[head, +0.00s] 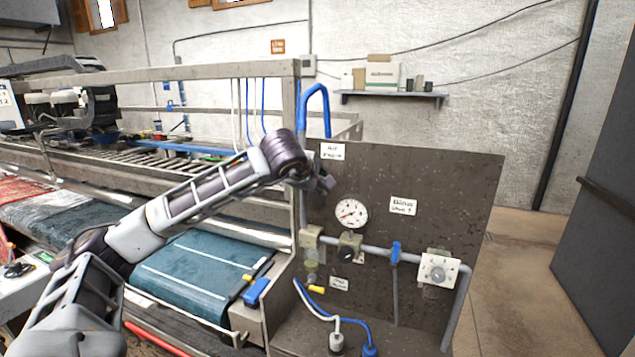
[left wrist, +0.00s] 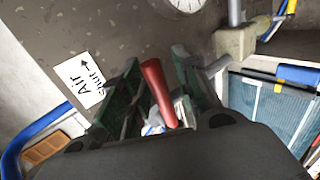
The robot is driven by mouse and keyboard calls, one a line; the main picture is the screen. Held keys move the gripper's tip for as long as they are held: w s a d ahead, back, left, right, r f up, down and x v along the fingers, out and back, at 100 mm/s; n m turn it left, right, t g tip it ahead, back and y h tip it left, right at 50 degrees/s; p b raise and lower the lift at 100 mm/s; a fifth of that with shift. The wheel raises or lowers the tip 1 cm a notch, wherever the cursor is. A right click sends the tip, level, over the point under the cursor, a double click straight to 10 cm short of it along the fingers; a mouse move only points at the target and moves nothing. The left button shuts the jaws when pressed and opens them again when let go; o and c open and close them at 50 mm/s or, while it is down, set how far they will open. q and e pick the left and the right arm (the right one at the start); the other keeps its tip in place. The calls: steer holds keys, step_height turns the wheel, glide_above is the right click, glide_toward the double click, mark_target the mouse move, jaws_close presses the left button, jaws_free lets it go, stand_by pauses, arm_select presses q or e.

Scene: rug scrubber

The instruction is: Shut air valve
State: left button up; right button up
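The air valve's red lever (left wrist: 158,92) shows in the left wrist view, between the two fingers of my left gripper (left wrist: 160,85). The fingers stand apart on either side of it, with some room visible; I cannot make out firm contact. A white label reading "Air shut" with an arrow (left wrist: 80,80) is on the panel beside it. In the head view my left gripper (head: 325,183) is at the panel's upper left, just below the air label (head: 332,151). It hides the lever there. My right gripper is not in view.
The dark panel (head: 450,170) carries a round gauge (head: 351,213), a blue-handled valve (head: 396,252), pipes and a white switch box (head: 438,270). A metal-framed machine with a blue-green rug (head: 200,270) stands to the left. Open floor (head: 530,280) lies to the right.

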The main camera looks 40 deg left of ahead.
arm_select(q)
steer(key=shift+s+r, duration=0.1)
stand_by(0.3)
steer(key=v, duration=1.1)
steer(key=shift+s+r, duration=0.15)
steer(key=shift+s, duration=0.2)
steer(key=p+v, duration=0.1)
steer(key=v, duration=0.8)
stand_by(0.4)
stand_by(0.6)
